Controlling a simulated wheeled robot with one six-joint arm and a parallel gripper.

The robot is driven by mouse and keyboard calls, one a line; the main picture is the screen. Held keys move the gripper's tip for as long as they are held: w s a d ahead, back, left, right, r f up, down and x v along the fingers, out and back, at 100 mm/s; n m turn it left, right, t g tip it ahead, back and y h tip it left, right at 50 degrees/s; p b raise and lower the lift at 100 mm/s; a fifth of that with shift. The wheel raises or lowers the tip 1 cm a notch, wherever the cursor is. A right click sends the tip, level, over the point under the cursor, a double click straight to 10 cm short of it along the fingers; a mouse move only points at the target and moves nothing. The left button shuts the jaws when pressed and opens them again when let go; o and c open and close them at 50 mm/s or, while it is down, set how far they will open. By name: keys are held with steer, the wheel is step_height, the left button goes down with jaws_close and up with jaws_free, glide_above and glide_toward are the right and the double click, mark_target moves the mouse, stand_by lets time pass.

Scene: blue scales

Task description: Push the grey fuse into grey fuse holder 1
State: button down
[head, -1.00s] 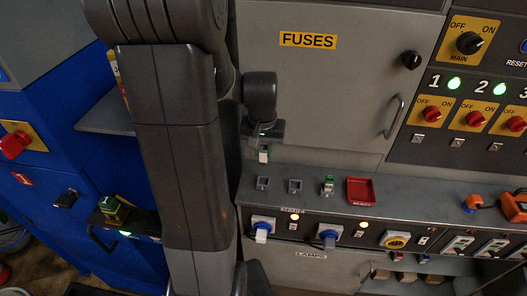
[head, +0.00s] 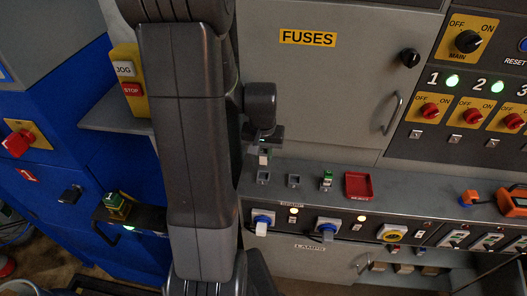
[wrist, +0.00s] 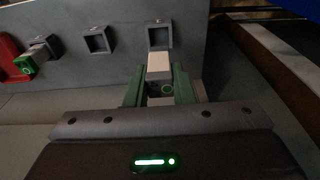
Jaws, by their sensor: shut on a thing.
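My gripper (head: 264,150) is shut on the grey fuse (head: 264,159), which hangs just above the leftmost fuse holder (head: 263,177) in the head view. In the wrist view the green fingers of my gripper (wrist: 160,90) grip the sides of the fuse (wrist: 159,66). Its pale end points at the square opening of that holder (wrist: 159,36) and overlaps its near edge in the picture. I cannot tell whether they touch.
An empty middle holder (head: 293,181), a holder with a green-topped fuse (head: 327,179) and a red tray (head: 358,185) stand to the right on the grey ledge. The FUSES cabinet (head: 320,90) rises behind.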

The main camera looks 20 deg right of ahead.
mark_target(263, 163)
steer(key=shift+f+b, duration=2.05)
steer(key=shift+f, duration=0.8)
steer(key=shift+f+b, duration=0.6)
steer(key=shift+b, duration=0.1)
steer(key=c, duration=1.1)
jaws_free()
steer(key=shift+c, duration=0.2)
steer(key=shift+r, duration=0.2)
step_height(263, 163, up, 14)
steer(key=s, duration=0.1)
steer(key=shift+s+a+f+p, duration=0.25)
steer(key=shift+a+p, duration=0.15)
steer(key=shift+a, duration=0.05)
steer(key=shift+f, duration=0.1)
steer(key=f, duration=0.4)
steer(key=w+f, duration=0.1)
steer(key=f, duration=0.4)
steer(key=d+f, duration=0.1)
steer(key=f, duration=0.3)
steer(key=shift+w+f+b, duration=0.2)
steer(key=shift+f+b, duration=0.1)
steer(key=shift+b, duration=0.1)
